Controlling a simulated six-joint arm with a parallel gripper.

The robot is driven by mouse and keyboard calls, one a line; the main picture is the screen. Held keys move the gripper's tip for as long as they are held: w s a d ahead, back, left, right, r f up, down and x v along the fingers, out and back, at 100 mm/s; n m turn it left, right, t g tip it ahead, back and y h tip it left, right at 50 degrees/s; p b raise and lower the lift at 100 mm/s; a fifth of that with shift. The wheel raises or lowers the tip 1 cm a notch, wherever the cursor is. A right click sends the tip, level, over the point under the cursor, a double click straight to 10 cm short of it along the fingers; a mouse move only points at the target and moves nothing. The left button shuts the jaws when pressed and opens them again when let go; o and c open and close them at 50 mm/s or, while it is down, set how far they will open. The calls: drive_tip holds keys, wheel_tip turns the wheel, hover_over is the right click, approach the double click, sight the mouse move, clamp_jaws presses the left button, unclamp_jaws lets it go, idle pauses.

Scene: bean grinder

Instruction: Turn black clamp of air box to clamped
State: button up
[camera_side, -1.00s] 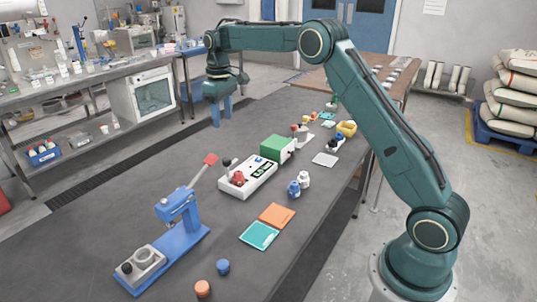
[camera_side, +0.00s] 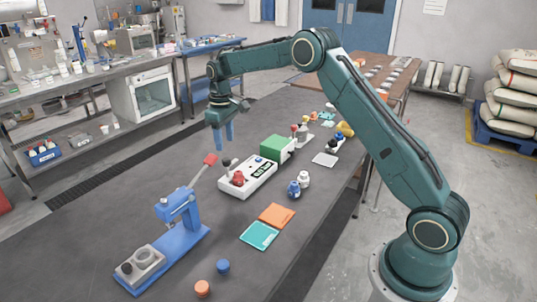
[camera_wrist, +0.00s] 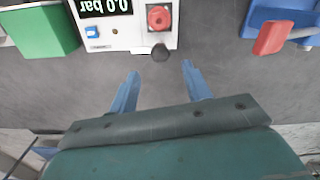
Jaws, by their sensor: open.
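The air box is a white box (camera_side: 262,178) on the dark table, with a green block at its far end. In the wrist view the air box (camera_wrist: 108,38) has a display reading 0.0 bar, a blue button and a red knob (camera_wrist: 158,18). The black clamp (camera_wrist: 160,53) shows as a dark round end at the box's edge; it also shows in the side view (camera_side: 227,162). Its exact turn is hard to tell. My gripper (camera_side: 223,147) is open and empty, above and behind the box. In the wrist view its blue fingertips (camera_wrist: 160,70) lie either side of the clamp's line, apart from it.
A blue press (camera_side: 180,208) with a red-ended lever (camera_side: 210,159) stands close by, left of the box. Small blue and white pieces and coloured pads lie in front.

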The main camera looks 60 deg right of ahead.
sight(226, 159)
drive_tip(key=shift+f, duration=3.25)
drive_tip(key=c, duration=1)
